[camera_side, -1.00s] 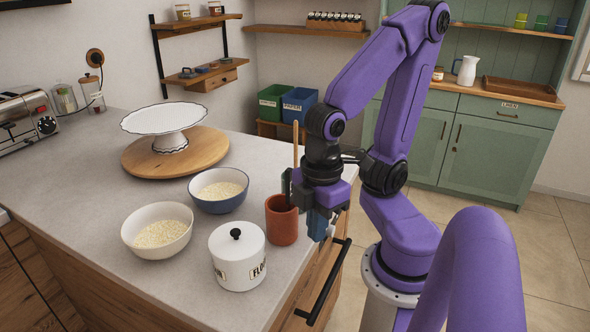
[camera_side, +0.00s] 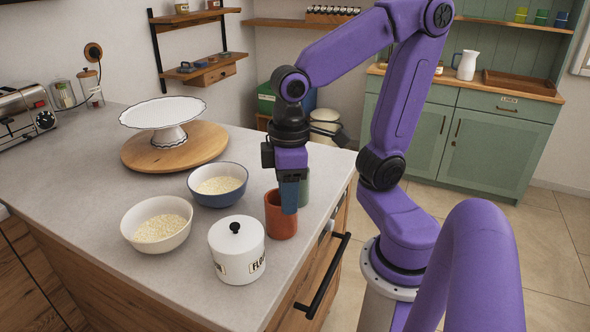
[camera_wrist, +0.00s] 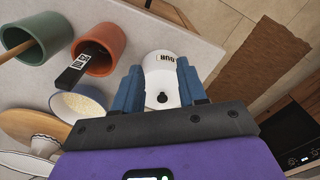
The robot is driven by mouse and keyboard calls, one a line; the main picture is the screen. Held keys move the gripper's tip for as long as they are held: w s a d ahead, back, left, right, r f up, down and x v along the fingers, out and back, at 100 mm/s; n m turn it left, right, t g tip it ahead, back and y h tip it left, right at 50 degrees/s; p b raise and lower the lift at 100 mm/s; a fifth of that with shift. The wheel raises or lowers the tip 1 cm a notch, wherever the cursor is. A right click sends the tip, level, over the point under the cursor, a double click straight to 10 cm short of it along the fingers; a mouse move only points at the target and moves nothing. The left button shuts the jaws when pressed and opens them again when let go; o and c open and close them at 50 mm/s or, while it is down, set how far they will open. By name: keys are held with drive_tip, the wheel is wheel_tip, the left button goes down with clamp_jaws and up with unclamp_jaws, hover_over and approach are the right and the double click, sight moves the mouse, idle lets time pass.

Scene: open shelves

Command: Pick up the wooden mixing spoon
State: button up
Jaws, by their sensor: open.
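A wooden handle (camera_wrist: 16,53), likely the mixing spoon's, leans out of a green pot (camera_wrist: 38,32) in the wrist view and runs off the left edge; its other end is hidden. The green pot shows partly in the side view (camera_side: 304,188), behind my gripper, and the handle is hidden there. A terracotta pot (camera_side: 279,219) stands in front of it, holding a black utensil (camera_wrist: 83,65) with a white label in the wrist view.
A white lidded flour canister (camera_side: 238,252) stands close in front of the terracotta pot. A blue bowl (camera_side: 222,198) and a white bowl (camera_side: 138,243) of grains are to the left. A cake stand (camera_side: 168,137) is farther back. The counter edge lies close on the right.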

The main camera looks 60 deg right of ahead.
drive_tip(key=w+d+r+m, duration=0.4)
drive_tip(key=w+r+m, duration=0.1)
drive_tip(key=w+m, duration=0.15)
drive_tip(key=w+d+r+m, duration=0.1)
drive_tip(key=d+r+m, duration=0.5)
drive_tip(key=d+m, duration=0.35)
drive_tip(key=w+d+r+m, duration=0.2)
drive_tip(key=d+r+m, duration=0.55)
drive_tip(key=m, duration=0.25)
drive_tip(key=f, duration=1.2)
drive_tip(key=shift+s+d, duration=0.2)
drive_tip(key=shift+s, duration=0.05)
drive_tip(key=f, duration=0.5)
drive_tip(key=shift+s+d+f, duration=0.1)
drive_tip(key=shift+s+f, duration=0.1)
clamp_jaws()
